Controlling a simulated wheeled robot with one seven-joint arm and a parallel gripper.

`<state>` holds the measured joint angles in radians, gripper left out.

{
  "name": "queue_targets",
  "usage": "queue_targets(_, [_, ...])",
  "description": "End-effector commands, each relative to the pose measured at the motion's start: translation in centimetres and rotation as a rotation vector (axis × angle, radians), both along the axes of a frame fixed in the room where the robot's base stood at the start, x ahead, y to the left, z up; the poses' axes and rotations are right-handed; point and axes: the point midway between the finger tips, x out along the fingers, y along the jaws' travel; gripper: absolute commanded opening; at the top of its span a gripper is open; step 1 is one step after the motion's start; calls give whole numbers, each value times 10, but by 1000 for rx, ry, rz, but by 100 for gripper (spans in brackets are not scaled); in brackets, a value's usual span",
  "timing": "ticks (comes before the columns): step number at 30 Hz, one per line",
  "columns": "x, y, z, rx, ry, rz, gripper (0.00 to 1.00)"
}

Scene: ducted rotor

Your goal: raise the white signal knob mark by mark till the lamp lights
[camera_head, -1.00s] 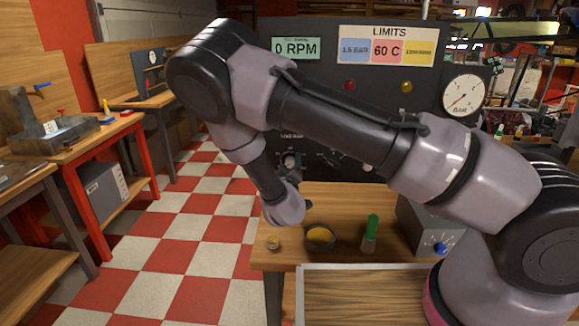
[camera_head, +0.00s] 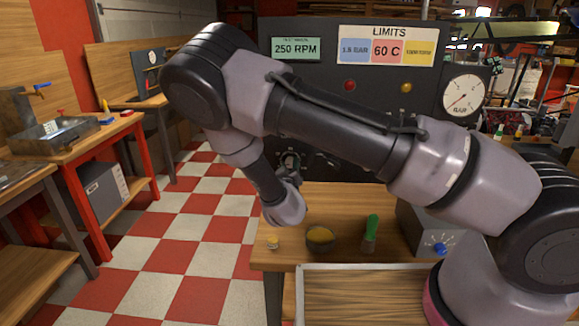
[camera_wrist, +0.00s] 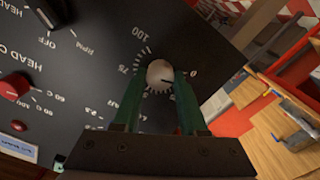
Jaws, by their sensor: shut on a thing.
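The white signal knob (camera_wrist: 158,70) sits on a dark panel (camera_wrist: 90,60) in the wrist view, with scale marks from 0 to 100 around it. A short dark line on the knob points roughly towards the 0 side. My gripper (camera_wrist: 160,84) is shut on the knob, one green finger at each side. In the head view my wrist hides the fingers and the knob. A red lamp (camera_head: 349,85) and an amber lamp (camera_head: 406,87) on the panel look dim. The green display (camera_head: 296,48) reads 250 RPM.
A red knob (camera_wrist: 14,87) and a black knob (camera_wrist: 48,12) are on the same panel. A round gauge (camera_head: 463,95) is at its right. A bowl (camera_head: 319,240), a green-handled brush (camera_head: 371,232) and a grey box with a blue knob (camera_head: 438,247) stand on the bench.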

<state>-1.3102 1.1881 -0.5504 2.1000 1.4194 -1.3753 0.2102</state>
Motion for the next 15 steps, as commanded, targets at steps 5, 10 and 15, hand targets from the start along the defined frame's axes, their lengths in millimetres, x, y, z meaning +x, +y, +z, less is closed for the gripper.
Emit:
queue_targets(5, [-1, 0, -1, 153, -4, 3, 0])
queue_targets(10, [-1, 0, -1, 301, -8, 1, 0])
queue_targets(15, [-1, 0, -1, 428, -13, 2, 0])
